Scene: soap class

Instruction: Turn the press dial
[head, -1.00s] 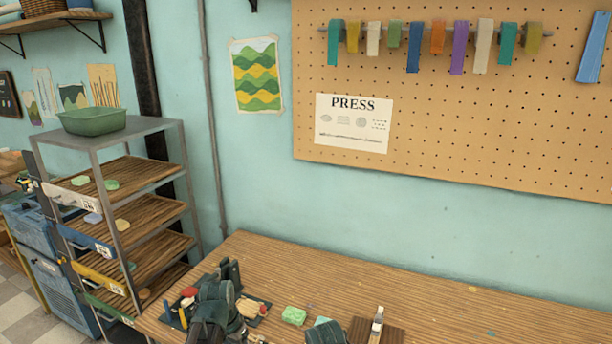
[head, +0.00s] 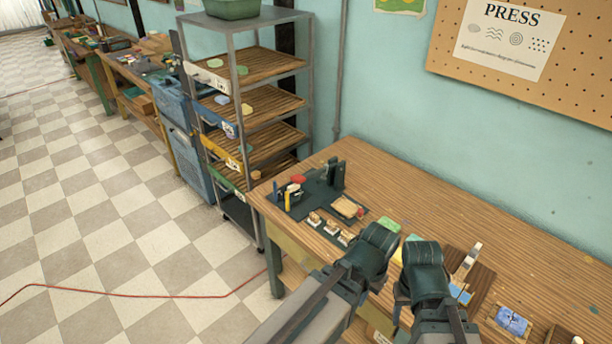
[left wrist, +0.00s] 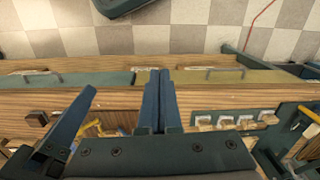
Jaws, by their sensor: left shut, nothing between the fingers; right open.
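The press station, a dark green plate with black uprights (head: 335,175), stands at the left end of the wooden table. It carries a red-topped part (head: 298,180); I cannot tell which part is the dial. Small wooden stamps on white squares (head: 331,228) sit in front of it and also show in the left wrist view (left wrist: 229,119). My left gripper (left wrist: 157,100) is shut and empty above the table, to the right of the press station in the head view. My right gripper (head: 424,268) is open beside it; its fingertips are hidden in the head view.
A wooden table (head: 420,195) has bare room behind my arms. A green soap (head: 388,225), a wooden board with an upright tool (head: 470,258) and a blue patterned tile (head: 513,320) lie right. A shelf rack (head: 312,100) stands left of the table. The PRESS poster (head: 509,38) hangs behind.

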